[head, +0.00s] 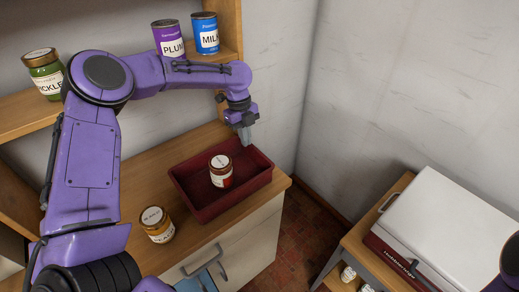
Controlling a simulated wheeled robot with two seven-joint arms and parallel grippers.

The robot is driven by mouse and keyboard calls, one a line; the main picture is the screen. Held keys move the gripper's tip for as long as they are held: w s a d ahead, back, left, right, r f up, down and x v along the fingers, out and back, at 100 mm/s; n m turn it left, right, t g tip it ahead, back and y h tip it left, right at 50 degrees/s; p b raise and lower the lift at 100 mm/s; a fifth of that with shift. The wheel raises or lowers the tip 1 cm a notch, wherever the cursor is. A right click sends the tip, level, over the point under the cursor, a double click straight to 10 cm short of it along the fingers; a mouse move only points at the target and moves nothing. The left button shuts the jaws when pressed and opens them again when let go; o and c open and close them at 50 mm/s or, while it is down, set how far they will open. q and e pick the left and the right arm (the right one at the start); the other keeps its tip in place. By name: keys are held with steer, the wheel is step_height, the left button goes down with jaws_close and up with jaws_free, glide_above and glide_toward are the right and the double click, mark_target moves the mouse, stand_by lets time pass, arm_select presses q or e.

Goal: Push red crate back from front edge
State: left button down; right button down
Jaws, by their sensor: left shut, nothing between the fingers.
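The dark red crate (244,196) sits on the wooden counter, its near right side close to the counter's front edge. A jar with a white label and red contents (221,172) stands inside it. My left gripper (246,137) points down at the crate's far corner, with its fingers together and nothing between them. I cannot tell whether the fingertips touch the crate rim. My right gripper is out of view; only a purple part of my right arm shows at the lower right.
A green jar (43,74), a plum can (169,39) and a blue milk can (205,34) stand on the shelf above. A white cooler box (447,225) sits on a side table at the right.

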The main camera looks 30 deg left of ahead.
arm_select(q)
steer(key=p, duration=0.3)
glide_toward(269, 169)
steer(key=f, duration=0.5)
steer(key=shift+d+f, duration=0.2)
steer(key=shift+d, duration=0.05)
steer(key=shift+s+d+f+p, duration=0.1)
steer(key=shift+d+f+p, duration=0.1)
steer(key=shift+f, duration=0.2)
steer(key=shift+s+d+f+p, duration=0.1)
steer(key=shift+d+f+p, duration=0.05)
steer(key=shift+f, duration=0.3)
steer(key=shift+s, duration=0.1)
steer(key=shift+f, duration=0.1)
